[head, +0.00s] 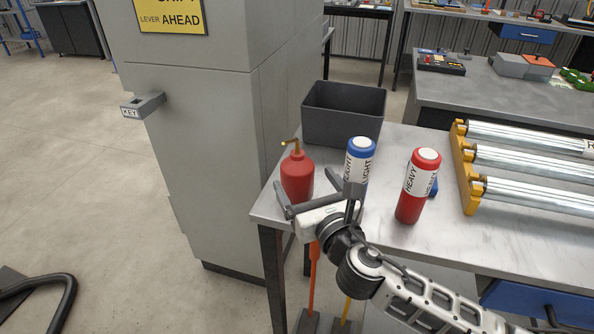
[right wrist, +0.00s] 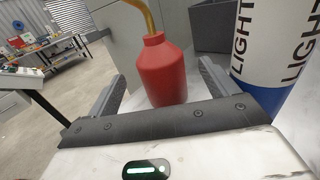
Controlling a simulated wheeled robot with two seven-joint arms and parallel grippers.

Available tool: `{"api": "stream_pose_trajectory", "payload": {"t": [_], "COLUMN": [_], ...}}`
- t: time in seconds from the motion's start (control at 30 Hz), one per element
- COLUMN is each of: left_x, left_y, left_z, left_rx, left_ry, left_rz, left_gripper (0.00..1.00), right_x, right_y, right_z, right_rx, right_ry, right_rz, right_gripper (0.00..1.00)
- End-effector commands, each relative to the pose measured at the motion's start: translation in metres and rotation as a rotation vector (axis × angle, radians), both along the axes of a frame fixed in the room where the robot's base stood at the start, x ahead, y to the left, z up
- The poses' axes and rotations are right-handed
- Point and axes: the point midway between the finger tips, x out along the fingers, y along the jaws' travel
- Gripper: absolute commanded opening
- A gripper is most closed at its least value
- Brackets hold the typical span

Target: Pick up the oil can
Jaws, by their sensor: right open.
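The red oil can (head: 297,177) with a brass spout stands upright near the left end of the metal table. My right gripper (head: 318,196) is open just in front of it. In the right wrist view the oil can (right wrist: 166,72) shows ahead, between the two open fingers (right wrist: 160,85) in the picture. Whether the fingers reach around its sides or stop short of it, I cannot tell. My left gripper is in neither view.
A white and blue LIGHT bottle (head: 359,160) stands close right of the can. A red HEAVY bottle (head: 418,186) stands further right. A dark grey bin (head: 343,113) is behind. Metal rollers (head: 530,160) lie at the right. A grey cabinet (head: 205,130) stands left of the table.

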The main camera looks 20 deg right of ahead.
Motion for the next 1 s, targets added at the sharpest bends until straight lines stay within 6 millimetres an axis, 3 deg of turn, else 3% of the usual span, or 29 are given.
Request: {"api": "stream_pose_trajectory", "payload": {"t": [0.27,0.53,0.83,0.87,1.0], "left_x": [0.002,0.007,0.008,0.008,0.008], "left_y": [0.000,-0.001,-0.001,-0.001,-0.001], "left_z": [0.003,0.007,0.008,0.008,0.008], "left_rx": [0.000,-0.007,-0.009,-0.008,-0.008], "left_ry": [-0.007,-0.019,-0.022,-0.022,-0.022], "left_rz": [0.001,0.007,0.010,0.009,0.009], "left_gripper": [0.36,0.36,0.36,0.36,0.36], "right_x": [0.023,0.061,0.067,0.067,0.066], "right_y": [0.002,0.005,0.005,0.005,0.005], "right_z": [0.001,0.000,-0.001,-0.001,-0.001], "right_rx": [0.001,0.002,0.002,0.002,0.002], "right_ry": [-0.001,0.001,0.002,0.002,0.002], "right_rz": [0.000,-0.001,0.000,0.000,0.000], "right_gripper": [0.86,0.86,0.86,0.80,0.41]}}
